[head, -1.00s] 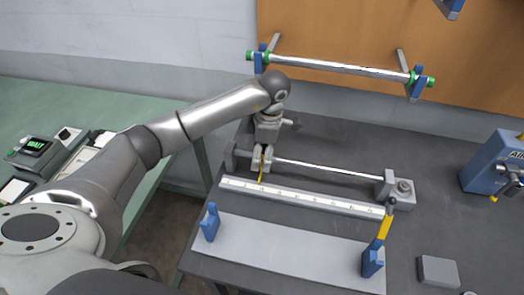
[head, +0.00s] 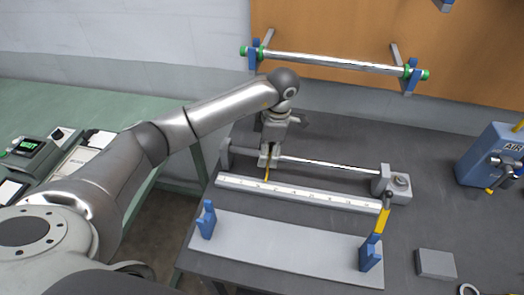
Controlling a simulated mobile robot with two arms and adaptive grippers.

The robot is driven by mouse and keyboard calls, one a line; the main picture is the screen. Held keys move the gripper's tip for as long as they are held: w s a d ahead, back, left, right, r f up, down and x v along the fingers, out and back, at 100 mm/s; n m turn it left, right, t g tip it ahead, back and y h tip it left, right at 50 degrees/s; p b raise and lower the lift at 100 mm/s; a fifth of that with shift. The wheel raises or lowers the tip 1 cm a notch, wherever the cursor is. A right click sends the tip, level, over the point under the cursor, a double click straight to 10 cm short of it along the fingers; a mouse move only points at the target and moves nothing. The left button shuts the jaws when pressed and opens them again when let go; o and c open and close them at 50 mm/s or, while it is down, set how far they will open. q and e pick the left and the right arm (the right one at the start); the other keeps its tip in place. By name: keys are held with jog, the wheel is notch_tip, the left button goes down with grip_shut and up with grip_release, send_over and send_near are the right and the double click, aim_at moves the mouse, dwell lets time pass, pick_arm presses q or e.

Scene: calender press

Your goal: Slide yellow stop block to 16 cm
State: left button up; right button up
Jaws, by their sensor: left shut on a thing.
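The yellow stop block (head: 267,174) sits on the steel guide rod, mostly hidden by my left gripper; only a narrow yellow part shows, reaching down to the scale. My left gripper (head: 269,160) points down over the rod's left part and is shut on the block. The white ruler scale (head: 320,193) runs in front of the rod (head: 340,165); its numbers are too small to read. The yellow part meets the scale nearer its left end. My right gripper is not in view.
A clamp block with a knob (head: 397,185) holds the rod's right end. A yellow handle (head: 382,220) stands at the right blue cradle (head: 371,257). A grey block (head: 436,263) and a blue AIR unit (head: 490,155) are at the right. A roller (head: 330,63) hangs behind.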

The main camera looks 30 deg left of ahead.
aim_at(283, 155)
pick_arm(q)
jog(key=shift+w+d+r+b, duration=0.1)
jog(key=shift+w+d+b, duration=0.2)
jog(key=shift+d, duration=0.75)
jog(key=shift+w+d+r+b, duration=0.15)
jog(key=shift+w+d, duration=0.2)
jog(key=shift+d, duration=0.65)
jog(key=shift+f, duration=0.1)
jog(key=o, duration=0.9)
jog(key=shift+o, duration=1.3)
jog(key=shift+f, duration=0.1)
